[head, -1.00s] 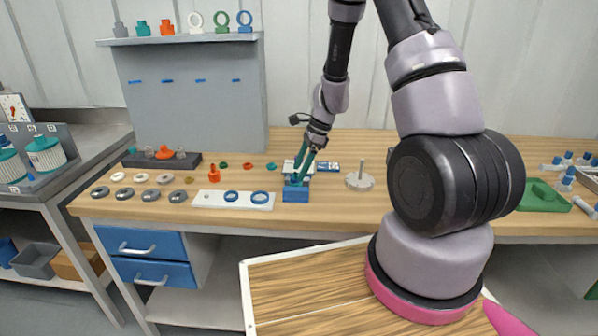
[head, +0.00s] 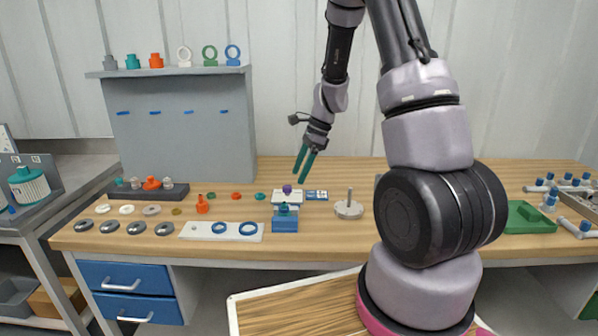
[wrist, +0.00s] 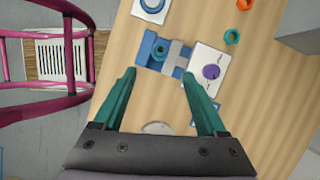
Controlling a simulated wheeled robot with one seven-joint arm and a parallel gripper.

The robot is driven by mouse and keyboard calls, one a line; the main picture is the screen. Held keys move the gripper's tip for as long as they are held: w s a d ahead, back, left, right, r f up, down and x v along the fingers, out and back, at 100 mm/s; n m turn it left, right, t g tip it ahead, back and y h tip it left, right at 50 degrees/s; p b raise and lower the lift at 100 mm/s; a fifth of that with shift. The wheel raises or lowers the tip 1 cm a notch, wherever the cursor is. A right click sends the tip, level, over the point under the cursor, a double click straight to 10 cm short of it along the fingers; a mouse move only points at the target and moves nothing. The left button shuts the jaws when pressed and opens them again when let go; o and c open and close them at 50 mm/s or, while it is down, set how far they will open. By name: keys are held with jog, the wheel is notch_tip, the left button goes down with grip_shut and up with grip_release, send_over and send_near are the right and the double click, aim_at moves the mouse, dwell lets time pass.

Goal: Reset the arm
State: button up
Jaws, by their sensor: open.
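My gripper (head: 306,163) has two teal fingers, spread apart with nothing between them, in the air above the wooden workbench (head: 330,180). Below it stands a blue block (head: 285,224) with a teal fitting (head: 284,209) on it. Behind the block is a white plate with a purple knob (head: 287,189). In the wrist view my open gripper (wrist: 159,86) points down at the bench. The blue fixture (wrist: 151,49) lies beyond the left fingertip, and the purple knob (wrist: 211,72) is above the right finger.
A white strip with blue rings (head: 200,233) lies left of the block. A round base with an upright pin (head: 349,209) stands to the right. A grey panel with a shelf (head: 180,70) rises at the back left. A green tray (head: 530,217) is at the right.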

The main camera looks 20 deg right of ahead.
jog(key=s+r+n+t, duration=0.1)
jog(key=s+r+n, duration=0.25)
jog(key=r, duration=0.55)
jog(key=s+r+n+t, duration=0.2)
jog(key=s+r+n, duration=0.15)
jog(key=r, duration=0.55)
jog(key=s+r+n+t+h, duration=0.1)
jog(key=s+r+n+t, duration=0.1)
jog(key=s+r, duration=0.3)
jog(key=s+r+n+t+h, duration=0.1)
jog(key=s+r+n, duration=0.4)
jog(key=s, duration=0.5)
jog(key=shift+d+r+n+t, duration=0.15)
jog(key=shift+d+n+t, duration=0.15)
jog(key=shift+t, duration=0.2)
